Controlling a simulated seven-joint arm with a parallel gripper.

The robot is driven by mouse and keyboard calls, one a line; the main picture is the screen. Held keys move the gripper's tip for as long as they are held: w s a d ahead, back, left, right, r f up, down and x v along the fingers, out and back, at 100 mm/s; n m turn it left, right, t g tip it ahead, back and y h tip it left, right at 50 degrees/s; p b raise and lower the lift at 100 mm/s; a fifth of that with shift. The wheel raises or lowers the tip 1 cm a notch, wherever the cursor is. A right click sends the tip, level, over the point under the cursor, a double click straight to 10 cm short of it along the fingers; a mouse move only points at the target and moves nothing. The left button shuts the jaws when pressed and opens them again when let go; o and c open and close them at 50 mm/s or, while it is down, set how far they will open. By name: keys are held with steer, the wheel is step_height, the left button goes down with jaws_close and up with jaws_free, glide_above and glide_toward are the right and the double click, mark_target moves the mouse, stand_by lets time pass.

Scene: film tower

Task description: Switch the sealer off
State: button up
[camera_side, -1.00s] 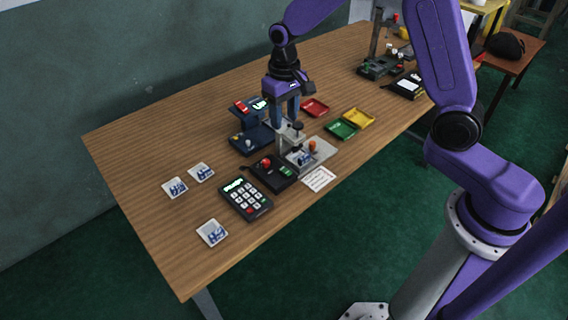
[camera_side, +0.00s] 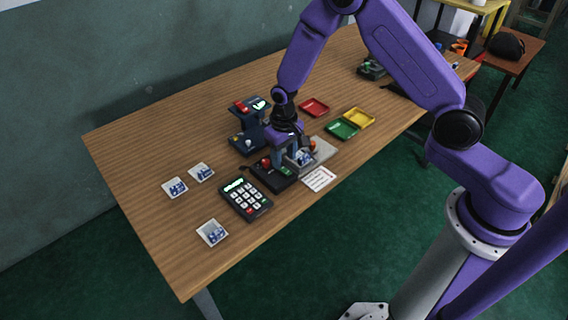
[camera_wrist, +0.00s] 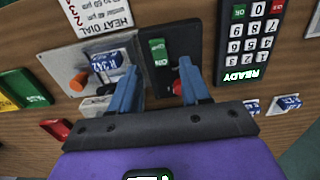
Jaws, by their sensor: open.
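The black switch box (camera_side: 270,178) stands on the table, with a red knob (camera_side: 266,162) and a green rocker switch (camera_side: 287,171) on top. In the wrist view the green switch (camera_wrist: 160,52) reads ON. Beside the box is the grey sealer plate (camera_side: 325,150) with an orange knob (camera_wrist: 79,81) and a blue-and-white packet (camera_wrist: 109,62). My gripper (camera_wrist: 158,66) is open and empty, low over the box. Its fingers appear either side of the box in the wrist view, with the red knob (camera_wrist: 177,88) near the right finger. I cannot tell whether they touch anything.
A keypad (camera_side: 246,198) reading READY lies left of the box, and a heat dial card (camera_side: 319,179) lies in front. Green (camera_side: 342,130), yellow (camera_side: 359,118) and red (camera_side: 314,107) trays lie behind. A dark blue stand (camera_side: 247,143) is close behind.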

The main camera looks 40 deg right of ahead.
mark_target(284, 169)
steer(key=shift+f, duration=1.75)
jaws_close()
steer(key=shift+s+t, duration=0.15)
steer(key=shift+t, duration=0.35)
jaws_free()
steer(key=shift+r, duration=0.1)
